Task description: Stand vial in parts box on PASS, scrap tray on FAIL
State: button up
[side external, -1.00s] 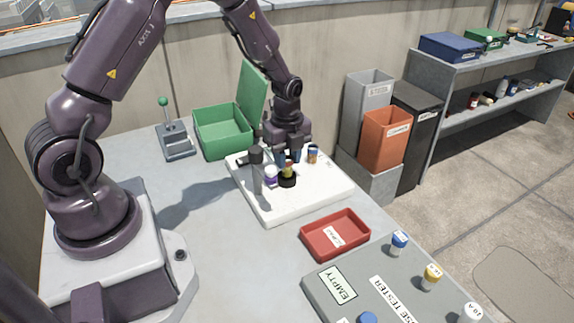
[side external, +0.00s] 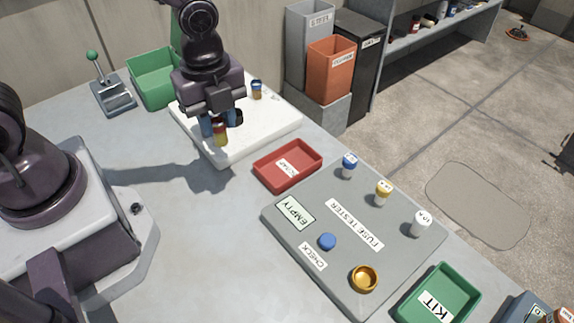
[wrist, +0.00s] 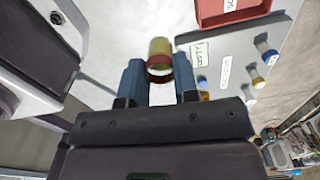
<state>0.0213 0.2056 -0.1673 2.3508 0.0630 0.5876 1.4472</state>
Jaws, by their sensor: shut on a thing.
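My gripper (side external: 220,125) is shut on a yellow-and-red vial (side external: 220,135) and holds it at the near left part of the white board. In the wrist view, the vial (wrist: 160,58) sits between the two blue fingers (wrist: 160,80).
The white board (side external: 275,125) carries a blue-and-orange vial (side external: 256,90) and a dark ring (side external: 237,117). Blue (side external: 348,166), yellow (side external: 382,193) and white-capped (side external: 421,223) vials stand on the tester. A green KIT tray (side external: 440,297) and a lever (side external: 110,95) flank the work.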

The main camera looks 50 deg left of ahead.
jog(key=shift+s+f+n, duration=0.3)
jog(key=shift+s, duration=0.3)
jog(key=shift+w+f, duration=0.1)
jog(key=shift+w, duration=0.15)
jog(key=shift+n, duration=0.3)
jog(key=w+f, duration=0.3)
jog(key=w, duration=0.1)
jog(key=w+d+f, duration=0.1)
jog(key=w+f, duration=0.2)
jog(key=w, duration=0.1)
jog(key=w+d+f, duration=0.1)
jog(key=w+f, duration=0.2)
jog(key=w, duration=0.2)
jog(key=shift+d+f, duration=0.2)
jog(key=shift+w+f, duration=0.15)
jog(key=shift+f, duration=0.75)
jog(key=shift+w+f, duration=0.1)
jog(key=shift+f, duration=0.75)
jog(key=shift+f, duration=0.15)
jog(key=o, duration=0.9)
